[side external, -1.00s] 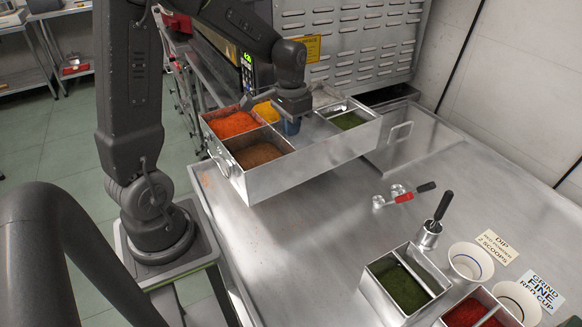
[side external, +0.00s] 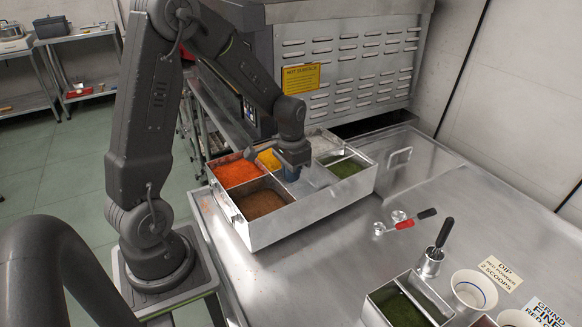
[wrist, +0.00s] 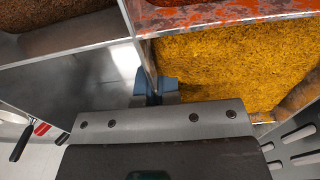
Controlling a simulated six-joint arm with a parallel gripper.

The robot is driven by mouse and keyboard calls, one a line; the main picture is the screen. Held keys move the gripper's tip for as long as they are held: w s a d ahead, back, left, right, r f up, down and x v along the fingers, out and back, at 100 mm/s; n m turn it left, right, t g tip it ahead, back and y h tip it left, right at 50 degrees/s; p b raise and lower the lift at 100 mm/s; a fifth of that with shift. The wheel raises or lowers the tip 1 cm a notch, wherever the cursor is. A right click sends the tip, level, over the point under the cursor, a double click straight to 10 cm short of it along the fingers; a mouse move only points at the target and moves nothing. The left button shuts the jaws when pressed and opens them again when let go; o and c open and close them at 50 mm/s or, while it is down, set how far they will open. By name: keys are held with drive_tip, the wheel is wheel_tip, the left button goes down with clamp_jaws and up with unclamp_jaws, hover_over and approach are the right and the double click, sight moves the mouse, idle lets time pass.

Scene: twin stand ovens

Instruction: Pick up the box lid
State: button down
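The box lid (side external: 425,152) looks to be the flat metal plate with a raised bar handle (side external: 400,157), lying on the steel table just right of the box. The open metal box (side external: 290,227) holds orange, brown, yellow and green powders in compartments. My gripper (side external: 291,174) is at the middle of the box, away from the lid. Its blue fingertips are on either side of a thin divider (wrist: 137,45), which also shows in the wrist view, and look shut on it. The lid is not clear in the wrist view.
A vented oven (side external: 350,60) is behind. The table between box and scoops is clear.

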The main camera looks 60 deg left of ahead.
sight(291, 185)
drive_tip(key=shift+w+f, duration=0.15)
drive_tip(key=shift+f, duration=1.6)
drive_tip(key=c, duration=1.7)
unclamp_jaws()
drive_tip(key=shift+s+f, duration=0.2)
drive_tip(key=shift+c, duration=0.2)
drive_tip(key=o, duration=0.4)
drive_tip(key=shift+r, duration=0.1)
